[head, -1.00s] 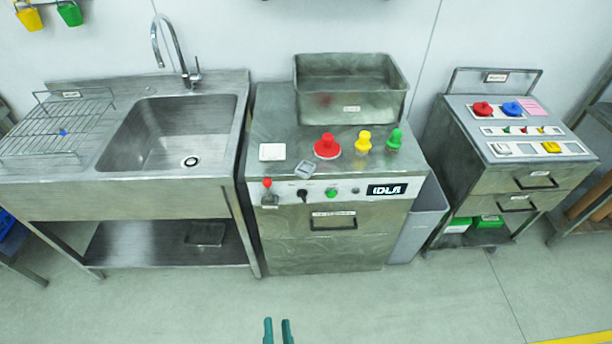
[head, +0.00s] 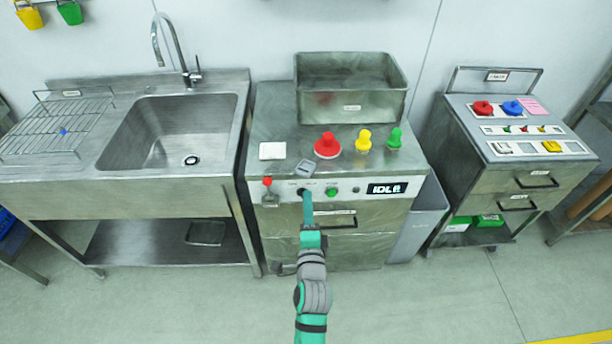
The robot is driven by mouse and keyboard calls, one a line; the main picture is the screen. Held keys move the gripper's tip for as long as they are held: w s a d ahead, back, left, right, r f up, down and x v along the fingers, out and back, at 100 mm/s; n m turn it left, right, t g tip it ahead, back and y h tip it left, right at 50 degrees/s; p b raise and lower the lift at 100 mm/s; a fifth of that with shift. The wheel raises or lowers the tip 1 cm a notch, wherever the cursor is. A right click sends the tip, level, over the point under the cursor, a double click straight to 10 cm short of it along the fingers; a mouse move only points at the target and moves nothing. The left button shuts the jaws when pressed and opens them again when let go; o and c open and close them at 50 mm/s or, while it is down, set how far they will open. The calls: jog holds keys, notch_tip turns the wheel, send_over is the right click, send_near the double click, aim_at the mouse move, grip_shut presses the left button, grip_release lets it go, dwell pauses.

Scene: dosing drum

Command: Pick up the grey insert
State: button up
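A small flat grey piece (head: 306,168), which looks like the grey insert, lies on the front part of the steel machine top (head: 265,125), just right of a white square plate (head: 272,151). My gripper (head: 307,197) is in front of the machine's control panel, below the grey piece in the picture and apart from it. The fingers line up with each other, so their opening is hidden. Nothing is seen held in them.
Red (head: 327,146), yellow (head: 364,140) and green (head: 394,138) knobbed pieces stand right of the grey piece. A steel tray (head: 350,108) stands behind. A red-tipped lever (head: 267,184) sticks out at the front left. A sink (head: 165,150) stands left, a trolley (head: 510,130) right.

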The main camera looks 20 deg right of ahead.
aim_at(306, 174)
jog(key=shift+x, duration=5.05)
grip_shut()
jog(key=shift+r, duration=1.25)
jog(key=shift+s, duration=0.1)
jog(key=s+a+r, duration=0.2)
jog(key=s, duration=0.4)
jog(key=s+a+r, duration=0.2)
jog(key=s+r, duration=0.1)
jog(key=s, duration=0.4)
jog(key=shift+s, duration=0.2)
